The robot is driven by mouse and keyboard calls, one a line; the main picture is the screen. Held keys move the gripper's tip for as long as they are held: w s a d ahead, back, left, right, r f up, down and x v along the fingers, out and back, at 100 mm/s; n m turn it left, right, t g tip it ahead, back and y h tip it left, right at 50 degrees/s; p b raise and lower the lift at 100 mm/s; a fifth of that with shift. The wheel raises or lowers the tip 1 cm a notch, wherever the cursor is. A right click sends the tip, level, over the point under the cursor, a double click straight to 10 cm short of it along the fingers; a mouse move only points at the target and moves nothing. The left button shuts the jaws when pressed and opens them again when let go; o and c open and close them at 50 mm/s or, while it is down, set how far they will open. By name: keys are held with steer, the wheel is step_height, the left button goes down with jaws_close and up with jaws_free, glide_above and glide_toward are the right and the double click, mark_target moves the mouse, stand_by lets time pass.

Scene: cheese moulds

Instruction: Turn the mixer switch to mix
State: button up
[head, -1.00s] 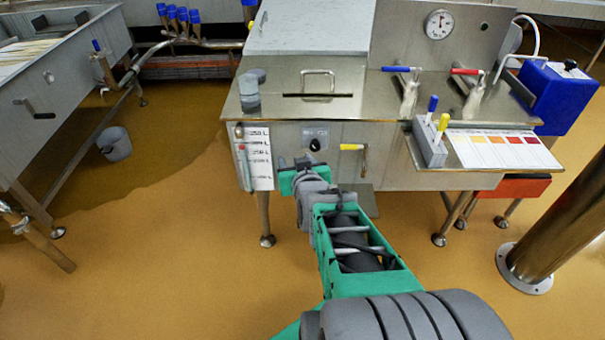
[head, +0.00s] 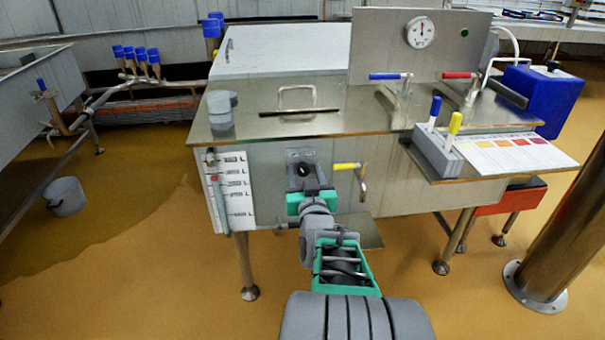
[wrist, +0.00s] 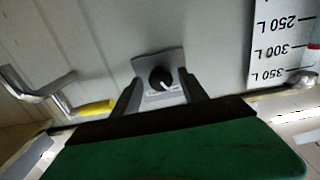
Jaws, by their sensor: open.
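The mixer switch (wrist: 161,78) is a round black knob with a white pointer mark on a small grey plate (wrist: 146,63) on the vat's front panel. In the head view the switch (head: 304,170) shows just above my gripper (head: 306,184). In the wrist view my gripper (wrist: 160,92) is open, with one dark finger on each side of the knob. The fingers look close to the panel. I cannot tell whether they touch the knob. The lettering on the plate is too small to read.
A yellow-handled tap (head: 347,166) sticks out right of the switch. A volume scale (head: 232,190) is on the panel's left. A shelf (head: 490,165) with a grey block holding blue and yellow tools juts out at right. A steel post (head: 560,240) stands at far right.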

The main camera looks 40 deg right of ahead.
steer(key=shift+c, duration=0.2)
steer(key=shift+a, duration=0.1)
jaws_close()
steer(key=shift+m, duration=0.3)
steer(key=m, duration=0.6)
steer(key=m+p, duration=0.1)
steer(key=m, duration=0.4)
steer(key=shift+f+p, duration=0.1)
steer(key=shift+p, duration=0.3)
steer(key=shift+m, duration=0.3)
stand_by(0.4)
steer(key=shift+o, duration=0.2)
jaws_free()
